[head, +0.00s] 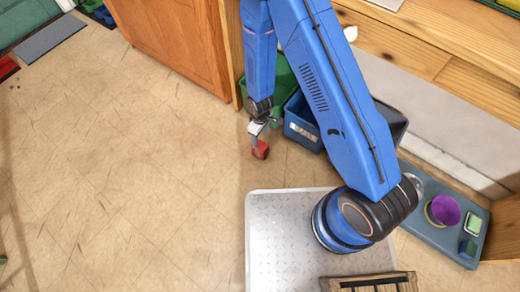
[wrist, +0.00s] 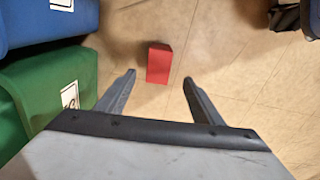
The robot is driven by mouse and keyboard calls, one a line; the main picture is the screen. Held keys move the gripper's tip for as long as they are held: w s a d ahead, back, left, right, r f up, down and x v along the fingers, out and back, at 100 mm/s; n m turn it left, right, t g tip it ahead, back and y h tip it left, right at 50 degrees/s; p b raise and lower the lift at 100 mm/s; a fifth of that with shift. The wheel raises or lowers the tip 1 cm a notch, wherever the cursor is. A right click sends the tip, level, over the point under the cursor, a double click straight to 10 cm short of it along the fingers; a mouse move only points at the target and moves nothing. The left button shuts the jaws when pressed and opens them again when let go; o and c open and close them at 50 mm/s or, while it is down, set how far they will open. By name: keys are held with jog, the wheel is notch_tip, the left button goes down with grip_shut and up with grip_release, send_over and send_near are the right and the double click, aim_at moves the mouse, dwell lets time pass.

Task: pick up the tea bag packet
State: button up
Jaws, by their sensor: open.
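A small red box, which looks like the tea bag packet (wrist: 159,63), lies on the tiled floor in the wrist view. It also shows in the head view (head: 261,150), just below my gripper (head: 263,128). In the wrist view my gripper (wrist: 158,82) is open, with its two fingers apart and nothing between them. The packet shows beyond the fingertips, roughly centred between them and apart from both. No print on the packet can be made out.
A green bin (wrist: 60,95) and a blue bin (wrist: 45,20) stand close on the left in the wrist view. In the head view a wooden cabinet (head: 175,40) is behind, and a grey tray (head: 425,220) with a purple cup (head: 445,210) is at right.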

aim_at(260, 146)
notch_tip(260, 146, down, 7)
jog(key=shift+r, duration=0.1)
jog(key=shift+w+f, duration=0.15)
jog(key=shift+f, duration=3.3)
jog(key=c, duration=1.1)
